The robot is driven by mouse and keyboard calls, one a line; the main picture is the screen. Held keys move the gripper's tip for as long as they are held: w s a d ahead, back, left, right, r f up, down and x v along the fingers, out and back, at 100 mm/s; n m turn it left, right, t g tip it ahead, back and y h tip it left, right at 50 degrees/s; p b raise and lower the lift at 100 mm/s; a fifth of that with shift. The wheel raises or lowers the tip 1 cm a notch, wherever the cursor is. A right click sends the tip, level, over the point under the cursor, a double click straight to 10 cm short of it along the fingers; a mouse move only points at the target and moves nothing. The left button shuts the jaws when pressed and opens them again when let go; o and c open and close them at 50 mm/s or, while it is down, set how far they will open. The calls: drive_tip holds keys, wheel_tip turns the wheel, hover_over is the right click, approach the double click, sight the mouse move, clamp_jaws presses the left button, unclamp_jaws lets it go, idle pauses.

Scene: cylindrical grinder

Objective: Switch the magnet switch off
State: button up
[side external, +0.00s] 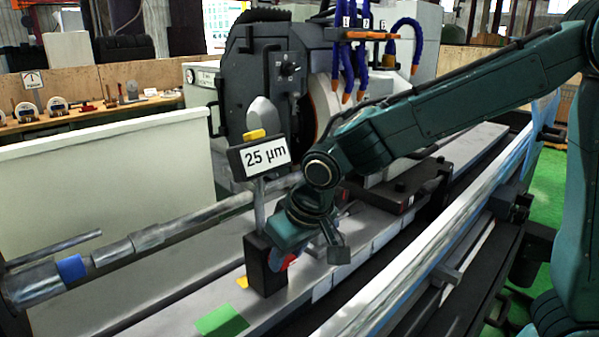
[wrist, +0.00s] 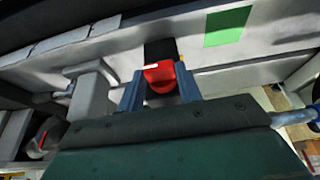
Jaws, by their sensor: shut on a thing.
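The magnet switch is a red knob (wrist: 161,77) with a white line on it, on a black block; in the wrist view the line runs roughly sideways. The black magnet base (side external: 262,268) stands upright on the grey machine table in the side view, with a post rising to a 25 µm readout (side external: 264,156). It also shows behind the knob in the wrist view (wrist: 160,48). My gripper (wrist: 160,88) has its blue fingers on both sides of the knob and is shut on it. In the side view my gripper (side external: 287,259) hides most of the knob.
A green patch (side external: 221,321) lies on the table in front of the base. A long shaft (side external: 150,236) runs behind it. The grinding wheel housing (side external: 262,85) with blue hoses stands behind. A silver rail (side external: 400,285) runs along the near side.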

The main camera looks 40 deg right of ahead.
drive_tip(key=shift+a+h, duration=0.15)
drive_tip(key=shift+h, duration=0.25)
drive_tip(key=shift+a+f+n+h, duration=0.1)
drive_tip(key=shift+a+n+h, duration=0.15)
drive_tip(key=shift+h, duration=0.65)
drive_tip(key=shift+a+n+h, duration=0.25)
drive_tip(key=shift+h, duration=0.65)
drive_tip(key=shift+a+f+n+t+h, duration=0.15)
drive_tip(key=shift+n+h, duration=0.05)
drive_tip(key=shift+h, duration=0.7)
drive_tip(key=shift+a+f+n+t+h, duration=0.1)
drive_tip(key=shift+n+h, duration=0.1)
drive_tip(key=shift+h, duration=0.7)
drive_tip(key=shift+a+f+n+t+h, duration=0.15)
drive_tip(key=shift+n+h, duration=0.05)
drive_tip(key=shift+h, duration=0.7)
drive_tip(key=o, duration=1)
drive_tip(key=shift+d+r+y, duration=0.15)
drive_tip(key=shift+y, duration=0.25)
drive_tip(key=shift+d+r+m+g+y, duration=0.2)
drive_tip(key=shift+m+y, duration=0.1)
drive_tip(key=shift+y, duration=0.65)
drive_tip(key=shift+d+r+m+g+y, duration=0.1)
drive_tip(key=shift+d+m+y, duration=0.15)
drive_tip(key=shift+y, duration=0.7)
drive_tip(key=shift+d+m+y, duration=0.25)
drive_tip(key=shift+m+y, duration=0.05)
drive_tip(key=shift+y, duration=1)
drive_tip(key=shift+d+m+y, duration=0.25)
drive_tip(key=shift+y, duration=1.05)
